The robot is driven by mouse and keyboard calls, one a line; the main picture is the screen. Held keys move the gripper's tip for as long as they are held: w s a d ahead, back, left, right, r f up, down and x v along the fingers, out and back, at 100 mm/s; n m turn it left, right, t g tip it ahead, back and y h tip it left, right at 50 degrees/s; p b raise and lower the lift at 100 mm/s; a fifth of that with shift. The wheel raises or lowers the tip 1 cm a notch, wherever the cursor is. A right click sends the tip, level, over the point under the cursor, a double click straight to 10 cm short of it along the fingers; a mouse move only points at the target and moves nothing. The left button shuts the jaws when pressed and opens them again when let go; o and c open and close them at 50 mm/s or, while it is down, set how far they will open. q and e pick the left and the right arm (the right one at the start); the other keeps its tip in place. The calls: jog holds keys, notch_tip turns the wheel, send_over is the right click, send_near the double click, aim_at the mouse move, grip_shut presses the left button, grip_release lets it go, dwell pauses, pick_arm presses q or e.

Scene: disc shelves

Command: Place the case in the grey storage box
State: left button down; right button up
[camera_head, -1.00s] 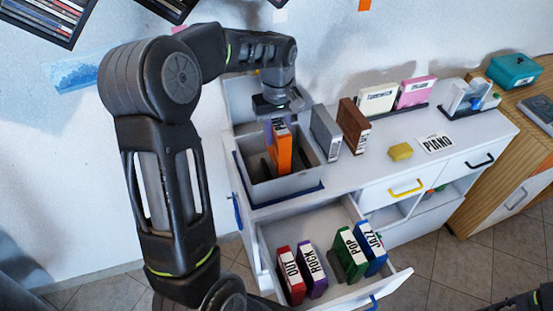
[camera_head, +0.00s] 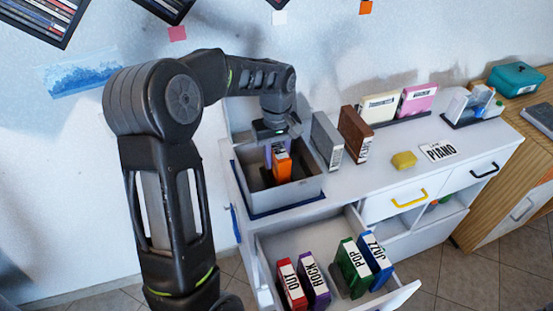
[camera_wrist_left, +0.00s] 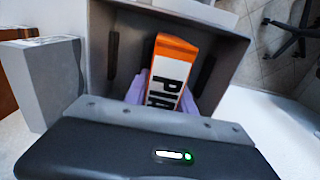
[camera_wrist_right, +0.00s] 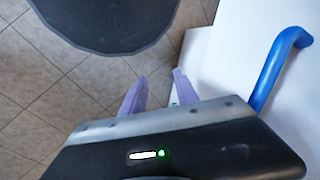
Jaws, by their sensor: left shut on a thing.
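The orange case (camera_head: 282,166) with a white label is upright inside the grey storage box (camera_head: 305,187), below the rim. In the left wrist view the case (camera_wrist_left: 175,50) shows black letters starting "PIA", and the box (camera_wrist_left: 228,50) surrounds it. My left gripper (camera_head: 277,148) points down into the box with its purple fingers shut on the case. Whether the case touches the box floor is hidden. My right gripper (camera_wrist_right: 158,88) is open and empty, over the floor near a blue handle (camera_wrist_right: 275,70).
A grey case (camera_head: 326,140) and a brown case (camera_head: 355,134) stand right of the box. A yellow block (camera_head: 404,160) and a PIANO card (camera_head: 438,151) lie farther right. The open drawer (camera_head: 340,296) below holds several labelled cases.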

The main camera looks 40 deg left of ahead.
pick_arm(q)
jog(key=shift+f, duration=0.15)
jog(key=c, duration=1)
grip_release()
jog(key=shift+c, duration=0.2)
notch_tip(320, 180, up, 10)
jog(key=p, duration=0.7)
jog(key=shift+r, duration=1.15)
